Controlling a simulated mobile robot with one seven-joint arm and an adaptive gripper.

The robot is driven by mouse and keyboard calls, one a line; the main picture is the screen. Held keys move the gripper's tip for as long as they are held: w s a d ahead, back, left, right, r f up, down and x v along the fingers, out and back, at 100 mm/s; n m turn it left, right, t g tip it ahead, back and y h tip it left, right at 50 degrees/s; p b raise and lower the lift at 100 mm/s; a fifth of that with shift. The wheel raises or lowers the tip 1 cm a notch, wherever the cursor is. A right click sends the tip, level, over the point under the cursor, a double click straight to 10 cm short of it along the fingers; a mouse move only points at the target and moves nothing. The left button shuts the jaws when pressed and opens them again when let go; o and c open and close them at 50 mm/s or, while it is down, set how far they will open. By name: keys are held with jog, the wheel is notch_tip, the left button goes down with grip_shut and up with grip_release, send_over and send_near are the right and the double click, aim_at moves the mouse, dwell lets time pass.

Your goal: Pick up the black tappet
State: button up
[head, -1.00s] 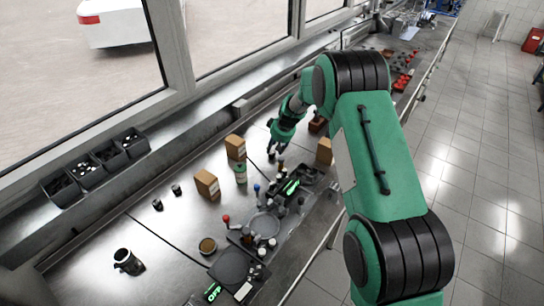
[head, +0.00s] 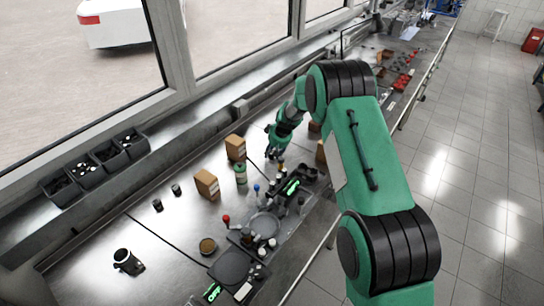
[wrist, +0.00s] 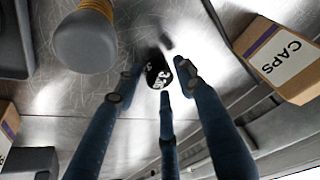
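The black tappet (wrist: 157,72) is a small dark cylinder with white markings, standing on the metal bench in the wrist view. My gripper (wrist: 160,78) has its three dark fingers spread around it, with gaps visible at the left and right fingertips. The lower finger partly overlaps the tappet's edge, and I cannot tell whether it touches. I cannot make out this tappet there.
A cardboard box labelled CAPS (wrist: 283,62) stands right of my gripper. A grey rounded object with a yellow neck (wrist: 87,40) is close on the left. Cardboard boxes (head: 207,184) and a black tool tray (head: 300,184) lie nearby. The bench's left part has free room.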

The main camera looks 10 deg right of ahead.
jog(key=c, duration=0.9)
jog(key=shift+r, duration=0.15)
notch_tip(320, 180, up, 10)
jog(key=shift+p, duration=0.3)
